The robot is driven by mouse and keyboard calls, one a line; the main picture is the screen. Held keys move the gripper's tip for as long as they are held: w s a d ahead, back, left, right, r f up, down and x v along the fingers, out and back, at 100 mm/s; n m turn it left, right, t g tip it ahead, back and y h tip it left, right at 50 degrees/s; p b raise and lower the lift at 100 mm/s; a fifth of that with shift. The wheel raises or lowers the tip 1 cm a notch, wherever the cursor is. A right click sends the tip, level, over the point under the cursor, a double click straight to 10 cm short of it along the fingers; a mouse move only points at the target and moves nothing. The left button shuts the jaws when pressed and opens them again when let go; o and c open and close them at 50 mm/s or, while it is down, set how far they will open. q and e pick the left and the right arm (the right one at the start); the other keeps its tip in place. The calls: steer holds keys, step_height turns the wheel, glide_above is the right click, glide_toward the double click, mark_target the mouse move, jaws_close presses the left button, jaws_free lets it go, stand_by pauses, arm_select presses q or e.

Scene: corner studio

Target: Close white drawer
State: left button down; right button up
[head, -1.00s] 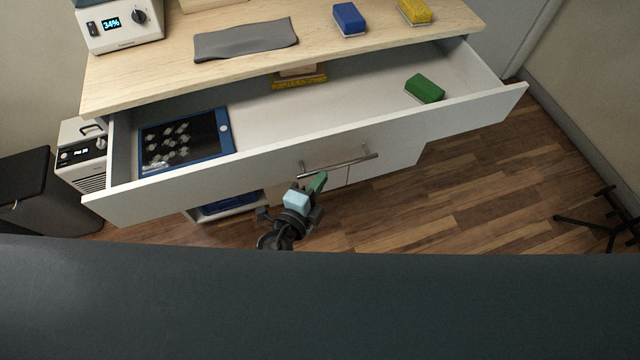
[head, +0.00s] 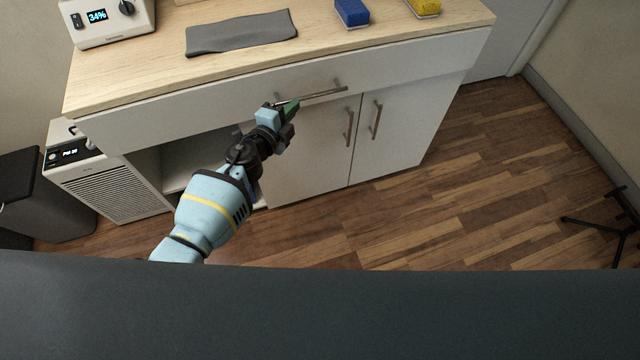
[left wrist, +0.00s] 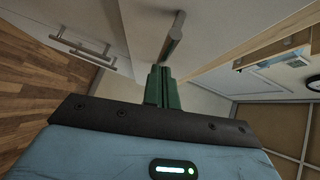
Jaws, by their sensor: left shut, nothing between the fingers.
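The white drawer (head: 390,72) sits under the light wood top in the head view. Its front lies close against the top's edge, and none of its inside shows there. Its bar handle (head: 318,93) runs across the front, and the bar also shows in the left wrist view (left wrist: 172,42). My left gripper (head: 291,106) is at the left end of this handle, with its green fingers shut and empty. In the left wrist view the fingers (left wrist: 162,86) point at the drawer front near the bar; whether they touch it I cannot tell. My right gripper is not in view.
Cabinet doors (head: 350,140) with upright handles and an open shelf space are below the drawer. A grey cloth (head: 242,35), a blue block (head: 352,12) and a yellow block (head: 424,6) lie on top. The wood floor (head: 480,190) at right is clear up to a black stand (head: 600,228).

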arm_select(q)
steer(key=shift+w+a+r, duration=0.15)
steer(key=shift+w+a, duration=0.1)
steer(key=shift+w, duration=0.2)
steer(key=shift+w+a+r, duration=0.1)
steer(key=shift+w+a, duration=0.1)
steer(key=shift+w, duration=0.25)
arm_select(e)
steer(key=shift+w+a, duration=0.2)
arm_select(q)
steer(key=shift+a+r, duration=0.1)
steer(key=shift+r, duration=0.05)
steer(key=shift+s+a, duration=0.2)
steer(key=shift+s, duration=0.1)
steer(key=f+p+v, duration=0.1)
steer(key=p+v, duration=0.2)
steer(key=v, duration=0.4)
steer(key=shift+s+d+r, duration=0.2)
steer(key=shift+s+d, duration=0.15)
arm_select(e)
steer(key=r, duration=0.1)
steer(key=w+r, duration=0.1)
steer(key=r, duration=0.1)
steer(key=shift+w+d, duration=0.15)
